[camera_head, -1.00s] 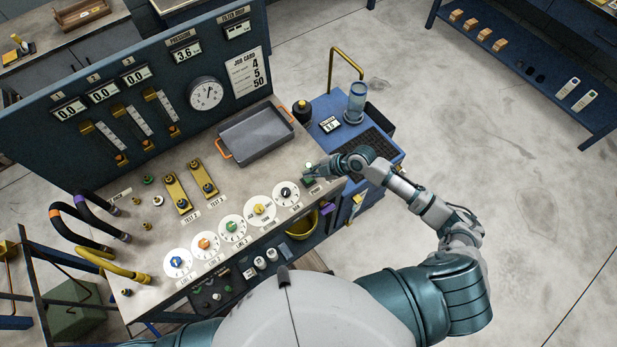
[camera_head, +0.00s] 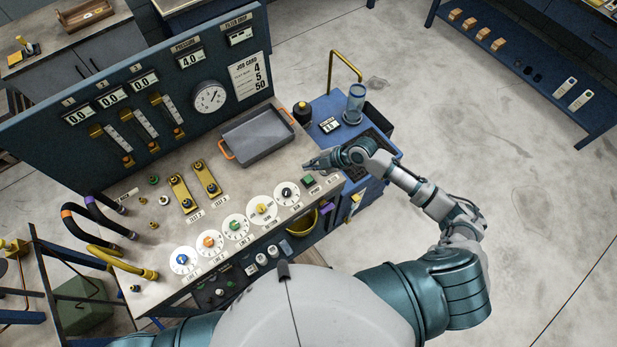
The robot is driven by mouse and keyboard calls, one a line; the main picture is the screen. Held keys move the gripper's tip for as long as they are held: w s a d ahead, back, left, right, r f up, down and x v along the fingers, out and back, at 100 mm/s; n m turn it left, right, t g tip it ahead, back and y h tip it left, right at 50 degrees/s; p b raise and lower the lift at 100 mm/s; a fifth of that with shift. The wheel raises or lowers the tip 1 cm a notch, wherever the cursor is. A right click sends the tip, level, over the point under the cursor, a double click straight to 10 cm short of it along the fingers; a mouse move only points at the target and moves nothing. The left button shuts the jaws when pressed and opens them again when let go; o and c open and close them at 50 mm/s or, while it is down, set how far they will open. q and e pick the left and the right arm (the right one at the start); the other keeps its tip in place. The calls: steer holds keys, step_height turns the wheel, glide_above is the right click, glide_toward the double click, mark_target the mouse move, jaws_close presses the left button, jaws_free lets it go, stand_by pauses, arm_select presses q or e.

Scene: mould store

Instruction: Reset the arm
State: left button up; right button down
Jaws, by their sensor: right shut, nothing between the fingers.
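My right gripper (camera_head: 314,163) is shut and empty. It is above the right end of the bench top (camera_head: 180,222), a little beyond the green button (camera_head: 308,180) and apart from it. My right arm (camera_head: 408,184) reaches in from the lower right, over the blue cart. The green button is now in plain view beside the black-knobbed dial (camera_head: 287,193). My left gripper is not in view; only my teal left shoulder part shows at the bottom edge.
A grey tray (camera_head: 262,155) with orange handles lies left of my right gripper. A clear cylinder (camera_head: 355,103) and a brass pipe (camera_head: 347,61) stand on the blue cart behind it. The pressure display (camera_head: 191,60) reads 4.0. Open floor (camera_head: 480,140) lies to the right.

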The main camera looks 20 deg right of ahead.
stand_by(0.3)
steer(key=s+a+f+m+h, duration=0.1)
steer(key=s+a+f+m, duration=0.15)
steer(key=s, duration=0.35)
steer(key=s+a+f+m+h, duration=0.1)
steer(key=s+a+m, duration=0.1)
steer(key=s+m, duration=0.25)
steer(key=s+d+f+m+h, duration=0.1)
steer(key=s+d+m+h, duration=0.5)
steer(key=s+d+m, duration=0.7)
steer(key=s+a+f+g+b, duration=0.1)
steer(key=s+f+b, duration=0.1)
steer(key=f, duration=1.3)
steer(key=s+a+f+g+b, duration=0.1)
steer(key=s+f, duration=0.1)
steer(key=f, duration=1.3)
steer(key=s+d+f+b, duration=0.1)
steer(key=s+f, duration=0.7)
steer(key=f, duration=0.1)
steer(key=s+d+f+n+g+b, duration=0.1)
steer(key=s+d+f, duration=0.1)
steer(key=s+f, duration=0.7)
steer(key=shift+d, duration=0.25)
